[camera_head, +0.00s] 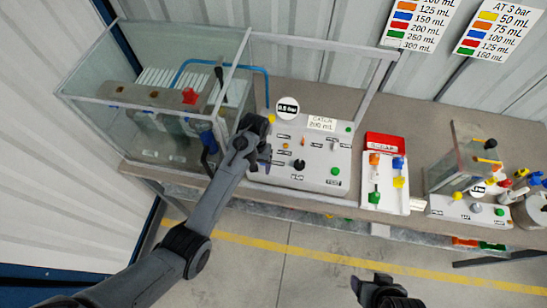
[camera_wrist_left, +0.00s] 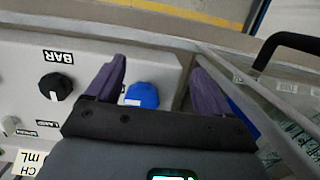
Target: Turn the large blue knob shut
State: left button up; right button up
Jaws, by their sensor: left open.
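The blue knob (camera_wrist_left: 142,95) shows in the left wrist view, on the left end of the white control panel (camera_head: 318,160). My left gripper (camera_wrist_left: 158,68) is open, with one purple finger on each side of the knob. The knob sits closer to the left finger in that view, and I cannot tell whether either finger touches it. In the head view my left gripper (camera_head: 258,160) is at the panel's left edge and mostly hides the knob. My right gripper (camera_head: 380,290) is low at the bottom of the head view, away from the panel.
A black knob (camera_wrist_left: 57,87) sits beside the blue one on the panel. A glass tank (camera_head: 160,115) with a dark handle stands left of the panel. A smaller board with coloured valves (camera_head: 387,185) is to the right. The floor in front of the bench is clear.

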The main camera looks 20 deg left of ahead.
pick_arm(q)
jog(key=w+r+t, duration=0.2)
jog(key=w+r, duration=0.5)
jog(key=f, duration=0.7)
jog(key=f+b, duration=0.1)
jog(key=f, duration=0.2)
jog(key=shift+s+d+f, duration=0.1)
jog(key=shift+d+f, duration=0.15)
jog(key=shift+d, duration=0.15)
pick_arm(e)
jog(key=shift+f, duration=0.75)
pick_arm(q)
jog(key=c, duration=1)
jog(key=shift+c, duration=0.2)
pick_arm(e)
jog(key=shift+r, duration=0.1)
